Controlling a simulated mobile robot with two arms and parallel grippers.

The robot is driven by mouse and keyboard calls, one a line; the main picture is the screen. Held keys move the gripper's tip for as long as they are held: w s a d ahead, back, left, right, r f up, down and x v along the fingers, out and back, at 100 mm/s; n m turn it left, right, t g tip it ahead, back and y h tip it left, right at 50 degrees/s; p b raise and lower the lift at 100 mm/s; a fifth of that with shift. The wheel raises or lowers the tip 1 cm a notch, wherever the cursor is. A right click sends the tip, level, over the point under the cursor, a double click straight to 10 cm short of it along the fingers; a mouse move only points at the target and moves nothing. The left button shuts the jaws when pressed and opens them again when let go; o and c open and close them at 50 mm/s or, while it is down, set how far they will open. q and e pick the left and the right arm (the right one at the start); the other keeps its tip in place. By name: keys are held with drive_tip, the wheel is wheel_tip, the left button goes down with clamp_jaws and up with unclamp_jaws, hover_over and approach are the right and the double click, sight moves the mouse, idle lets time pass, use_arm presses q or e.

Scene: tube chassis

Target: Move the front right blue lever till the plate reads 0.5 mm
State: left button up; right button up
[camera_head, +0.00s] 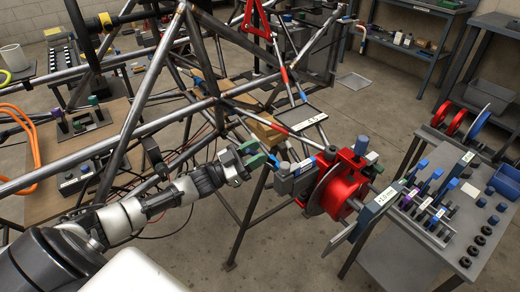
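My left gripper (259,154) has green fingers, which look parted, with nothing seen between them. It is left of a grey block with a small blue lever (283,168), close to it; I cannot tell whether they touch. My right gripper is not in view.
Steel chassis tubes (150,125) cross the left and middle. At the right, a grey cart (400,262) carries blue-handled tools, a blue bin (507,180) and black rings. A grey panel with a white label (387,195) stands at its near-left edge. Orange cables hang at the far left.

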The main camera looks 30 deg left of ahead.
use_arm(q)
drive_tip(key=shift+x, duration=0.75)
clamp_jaws()
